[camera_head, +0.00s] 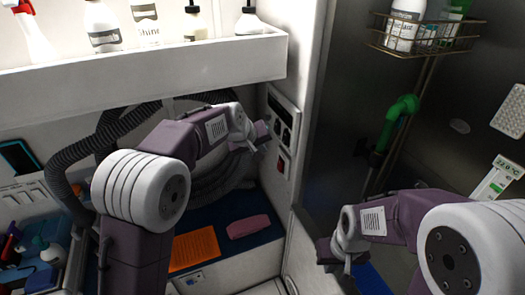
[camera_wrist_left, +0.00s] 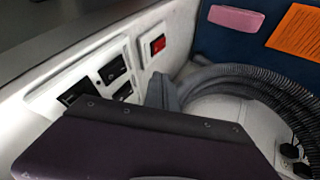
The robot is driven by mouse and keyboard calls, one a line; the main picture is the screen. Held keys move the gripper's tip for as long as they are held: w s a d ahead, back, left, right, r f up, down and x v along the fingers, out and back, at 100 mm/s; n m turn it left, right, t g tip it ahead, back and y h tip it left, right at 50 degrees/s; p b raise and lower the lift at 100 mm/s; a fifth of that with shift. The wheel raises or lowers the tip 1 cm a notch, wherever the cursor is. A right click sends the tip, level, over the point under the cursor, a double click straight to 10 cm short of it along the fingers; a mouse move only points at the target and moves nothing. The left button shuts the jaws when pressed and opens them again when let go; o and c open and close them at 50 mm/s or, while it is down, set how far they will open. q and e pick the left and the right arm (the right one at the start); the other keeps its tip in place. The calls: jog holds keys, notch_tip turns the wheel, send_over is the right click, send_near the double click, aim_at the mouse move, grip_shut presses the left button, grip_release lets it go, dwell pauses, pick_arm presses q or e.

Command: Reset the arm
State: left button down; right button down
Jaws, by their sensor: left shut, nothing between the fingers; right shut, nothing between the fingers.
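My left arm reaches in from the left in the head view. Its gripper (camera_head: 262,132) is shut and empty, close to the wall panel of dark switches (camera_head: 282,118); I cannot tell whether it touches. In the left wrist view the left gripper's grey fingers (camera_wrist_left: 162,92) show past the purple wrist housing, below the red switch (camera_wrist_left: 158,45). My right gripper (camera_head: 328,252) is shut and empty at the lower right, low in front of the metal-walled area.
A white shelf (camera_head: 140,75) with bottles runs above the left arm. A ribbed hose (camera_head: 75,155) curls behind that arm. A pink item (camera_head: 248,226) and an orange sheet (camera_head: 194,249) lie on a blue surface. A wire basket (camera_head: 428,42) hangs upper right, near a green hose handle (camera_head: 402,108).

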pick_arm(q)
jog(key=s+a+f+n+g+y+b, duration=0.1)
jog(key=s+a+f+y+b, duration=0.1)
jog(key=s+a+f+b, duration=0.5)
jog(key=s+a+f+m+g, duration=0.1)
jog(key=s+a+f, duration=0.2)
jog(key=s+f, duration=0.2)
jog(key=s+a+f+m+g+y, duration=0.1)
jog(key=s+f, duration=0.4)
jog(key=s, duration=0.5)
jog(key=s+a+f+m+g, duration=0.1)
jog(key=s+a+f+g, duration=0.1)
jog(key=s+a+f, duration=0.3)
jog(key=s, duration=0.2)
jog(key=shift+s+a+f+m+g+y, duration=0.15)
jog(key=shift+s+a+m+g+y, duration=0.15)
jog(key=shift+a+m, duration=0.1)
